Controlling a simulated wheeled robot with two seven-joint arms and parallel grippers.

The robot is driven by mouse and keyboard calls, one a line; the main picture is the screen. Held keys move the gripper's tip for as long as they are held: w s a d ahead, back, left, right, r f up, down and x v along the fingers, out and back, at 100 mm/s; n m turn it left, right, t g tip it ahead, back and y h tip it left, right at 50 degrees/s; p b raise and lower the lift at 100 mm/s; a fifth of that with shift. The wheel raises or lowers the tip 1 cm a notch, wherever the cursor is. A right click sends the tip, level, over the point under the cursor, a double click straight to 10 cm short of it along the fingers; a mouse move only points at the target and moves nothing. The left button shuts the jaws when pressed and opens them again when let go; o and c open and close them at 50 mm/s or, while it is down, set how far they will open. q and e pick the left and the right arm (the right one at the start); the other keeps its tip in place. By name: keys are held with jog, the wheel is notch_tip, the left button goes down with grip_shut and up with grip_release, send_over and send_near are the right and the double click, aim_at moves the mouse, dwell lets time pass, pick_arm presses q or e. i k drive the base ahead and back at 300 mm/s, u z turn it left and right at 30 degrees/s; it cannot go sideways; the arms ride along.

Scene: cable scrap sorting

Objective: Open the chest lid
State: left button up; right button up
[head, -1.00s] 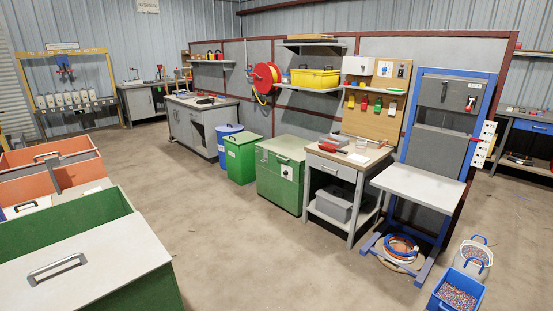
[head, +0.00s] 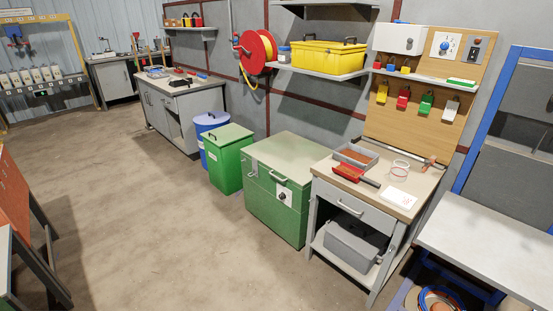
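A green chest (head: 262,210) stands on the floor in the middle of the head view, against the grey partition. Its flat grey-green lid (head: 292,155) is down. A pale bar handle (head: 279,178) sits at the front upper edge. A white plate with a dark round knob (head: 283,195) is on the front, towards the right. A small pale fitting, perhaps a latch, is at the front left edge. Neither of my grippers shows in the view.
A smaller green lidded bin (head: 228,158) and a blue drum (head: 208,123) stand left of the chest. A workbench (head: 335,192) with a tray and red tool stands close on its right. A yellow toolbox (head: 328,55) is on a shelf above. Floor in front is clear.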

aim_at(290, 157)
jog(key=i, duration=1)
jog(key=u, duration=1)
jog(key=i, duration=1.8)
jog(key=z, duration=1.8)
